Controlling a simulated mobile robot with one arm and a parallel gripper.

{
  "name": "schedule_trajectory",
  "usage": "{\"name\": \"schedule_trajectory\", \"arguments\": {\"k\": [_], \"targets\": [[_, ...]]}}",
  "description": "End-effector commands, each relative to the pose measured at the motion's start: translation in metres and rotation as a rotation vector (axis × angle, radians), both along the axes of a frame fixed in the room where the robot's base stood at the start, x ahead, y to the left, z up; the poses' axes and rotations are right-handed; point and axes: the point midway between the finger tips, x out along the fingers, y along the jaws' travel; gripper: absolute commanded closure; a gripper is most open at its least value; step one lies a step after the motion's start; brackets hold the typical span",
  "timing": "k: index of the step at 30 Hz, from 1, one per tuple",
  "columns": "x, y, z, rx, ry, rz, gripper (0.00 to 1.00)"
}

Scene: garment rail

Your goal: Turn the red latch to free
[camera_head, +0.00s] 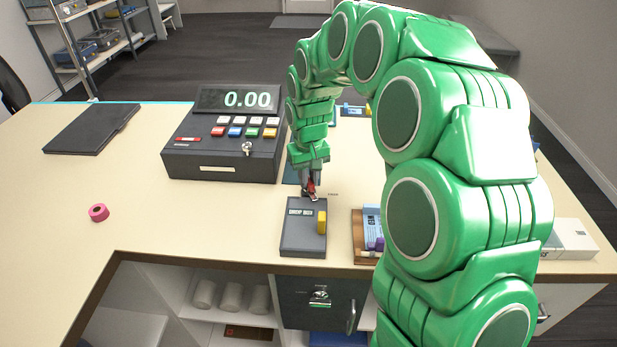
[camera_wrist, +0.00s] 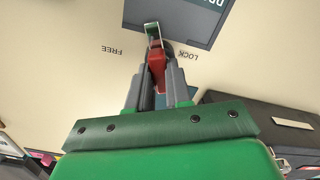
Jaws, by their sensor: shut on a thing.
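The red latch (camera_wrist: 157,66) sits between my two finger pads in the wrist view, with a pale metal-and-green end (camera_wrist: 153,32) reaching up to the grey device. The word FREE (camera_wrist: 125,49) is printed left of the latch and LOCK (camera_wrist: 188,53) right of it. The latch lies between the two words; the fingers hide part of it and its exact setting is unclear. My gripper (camera_head: 310,190) is shut on the latch at the counter in the head view.
A cash register (camera_head: 222,163) showing 0.00 stands behind and left of my gripper. A wooden tray (camera_head: 358,244) with blue items is right of the grey device. A pink roll (camera_head: 98,212) and black folder (camera_head: 90,128) lie left.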

Motion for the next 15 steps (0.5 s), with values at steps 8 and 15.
{"name": "schedule_trajectory", "arguments": {"k": [8, 15], "targets": [[0.0003, 0.0006, 0.0005, 0.001, -0.002, 0.262, 1.00], [0.0004, 0.0005, 0.0007, 0.000, -0.002, 0.490, 1.00]]}}
